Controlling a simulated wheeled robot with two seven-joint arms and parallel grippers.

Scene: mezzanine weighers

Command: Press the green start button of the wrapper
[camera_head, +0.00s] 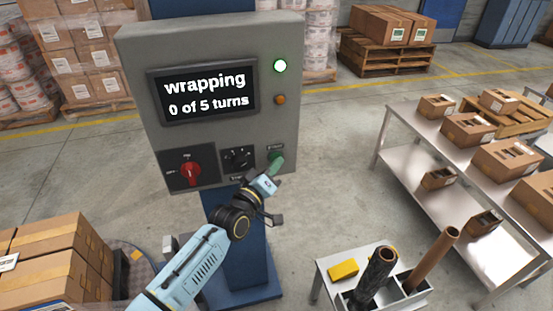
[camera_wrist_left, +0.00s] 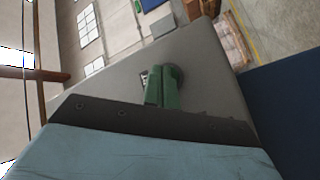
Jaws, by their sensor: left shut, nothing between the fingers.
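The wrapper's grey control box (camera_head: 225,125) stands upright on a blue post. Its green start button (camera_head: 275,154) is at the lower right of the panel. My left gripper (camera_head: 278,161) is shut and empty, its fingertips at the button and partly covering it; they appear to touch it. In the left wrist view the closed green fingers (camera_wrist_left: 161,88) reach the round button (camera_wrist_left: 177,74) on the grey panel. How far the button is pushed in is hidden. The screen (camera_head: 207,94) reads "wrapping 0 of 5 turns". My right gripper is not in view.
A red rotary switch (camera_head: 190,171) and a black dial (camera_head: 238,158) sit left of the button. Stacked cartons (camera_head: 60,255) stand lower left; a small stand (camera_head: 322,271) holds tubes lower right.

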